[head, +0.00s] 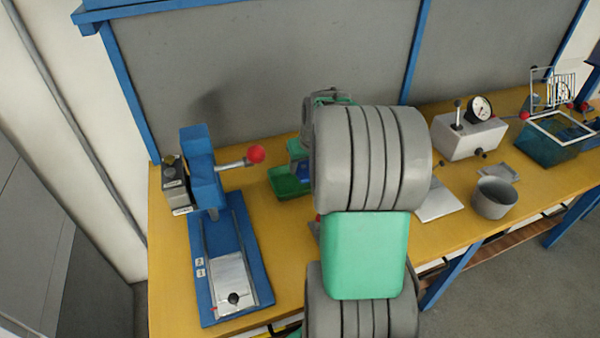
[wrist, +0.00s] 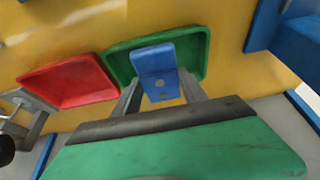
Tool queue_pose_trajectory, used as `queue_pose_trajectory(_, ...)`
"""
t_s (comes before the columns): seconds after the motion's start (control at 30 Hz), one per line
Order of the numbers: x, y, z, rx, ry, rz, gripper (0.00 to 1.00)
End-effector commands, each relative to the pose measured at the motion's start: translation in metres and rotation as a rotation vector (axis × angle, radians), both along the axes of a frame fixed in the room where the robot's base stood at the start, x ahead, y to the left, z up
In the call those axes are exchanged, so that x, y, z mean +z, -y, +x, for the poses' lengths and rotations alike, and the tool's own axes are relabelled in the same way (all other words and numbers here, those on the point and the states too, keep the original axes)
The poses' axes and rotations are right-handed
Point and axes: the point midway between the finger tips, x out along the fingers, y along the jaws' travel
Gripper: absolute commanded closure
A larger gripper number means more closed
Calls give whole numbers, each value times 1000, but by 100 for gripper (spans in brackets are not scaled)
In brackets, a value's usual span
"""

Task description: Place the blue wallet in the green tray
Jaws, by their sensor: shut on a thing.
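The blue wallet (wrist: 157,66) is between the fingers of my gripper (wrist: 160,92) in the wrist view, and the gripper is shut on it. The wallet overlaps the green tray (wrist: 196,40) in that view; whether it touches the tray floor I cannot tell. In the head view the green tray (head: 282,184) shows left of my arm, with a bit of the blue wallet (head: 304,174) above its right part. My arm hides the rest of the tray and most of the gripper.
A red tray (wrist: 72,82) lies beside the green one. A blue press (head: 232,250) with a red-knobbed lever stands at the left. A gauge box (head: 468,136), a grey pot (head: 493,198) and a teal bin (head: 548,140) stand to the right on the yellow bench.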

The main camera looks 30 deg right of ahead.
Motion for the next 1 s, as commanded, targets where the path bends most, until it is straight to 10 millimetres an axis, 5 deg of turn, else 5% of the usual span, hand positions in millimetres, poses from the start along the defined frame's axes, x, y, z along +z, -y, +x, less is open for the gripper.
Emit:
queue_pose_trajectory(0.3, -42, 9, 32, -3, -1, 0, 96)
queue_pose_trajectory(0.47, -67, 9, 31, -3, -2, 1, 96)
queue_pose_trajectory(0.93, -79, 10, 31, -4, 0, 0, 96)
queue_pose_trajectory(0.97, -77, 10, 31, -4, 0, 0, 48)
queue_pose_trajectory(1.0, -77, 10, 31, -4, -1, 1, 44)
